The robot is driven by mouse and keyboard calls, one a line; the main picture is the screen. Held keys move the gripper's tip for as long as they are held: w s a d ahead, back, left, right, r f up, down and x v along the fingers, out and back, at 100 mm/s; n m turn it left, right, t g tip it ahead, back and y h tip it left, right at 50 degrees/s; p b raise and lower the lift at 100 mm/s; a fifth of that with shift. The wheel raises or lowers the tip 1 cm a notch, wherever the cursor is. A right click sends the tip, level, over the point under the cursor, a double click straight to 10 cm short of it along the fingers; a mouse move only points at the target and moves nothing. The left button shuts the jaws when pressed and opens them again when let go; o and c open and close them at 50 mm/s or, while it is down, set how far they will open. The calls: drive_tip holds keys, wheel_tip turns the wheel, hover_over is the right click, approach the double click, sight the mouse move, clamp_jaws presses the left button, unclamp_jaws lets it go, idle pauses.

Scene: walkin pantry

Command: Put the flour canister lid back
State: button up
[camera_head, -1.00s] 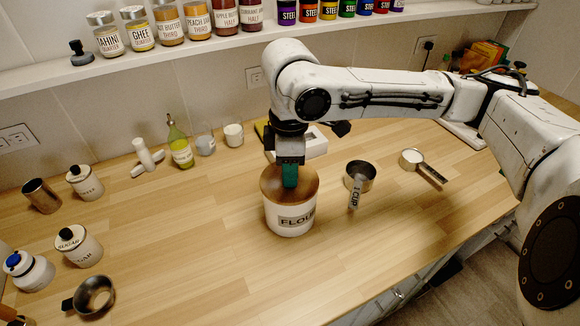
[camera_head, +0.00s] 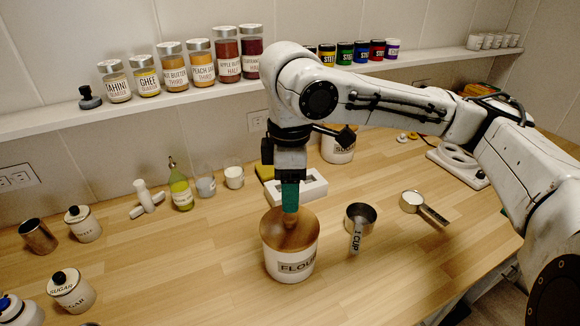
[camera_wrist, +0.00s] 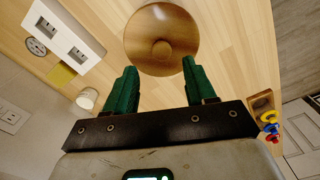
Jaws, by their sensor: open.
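The white flour canister (camera_head: 297,267), labelled FLOUR, stands upright on the wooden counter. Its round wooden lid (camera_head: 272,232) lies on top and covers the mouth, looking level and seated. The lid and its round knob also show from above in the wrist view (camera_wrist: 150,22). My gripper (camera_head: 290,208) points down just above the lid's knob. In the wrist view my gripper (camera_wrist: 158,66) has its two green fingers spread wide, with nothing between them and the lid beyond the tips.
A 1-cup measure (camera_head: 361,218) stands right of the canister, and another scoop (camera_head: 412,201) lies further right. A white box (camera_head: 300,187) is behind. Sugar canister (camera_head: 72,290), oil bottle (camera_head: 180,190) and small jars stand left.

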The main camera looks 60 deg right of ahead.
sight(290, 216)
wheel_tip(290, 216, up, 5)
drive_tip(key=shift+r, duration=0.1)
idle(0.8)
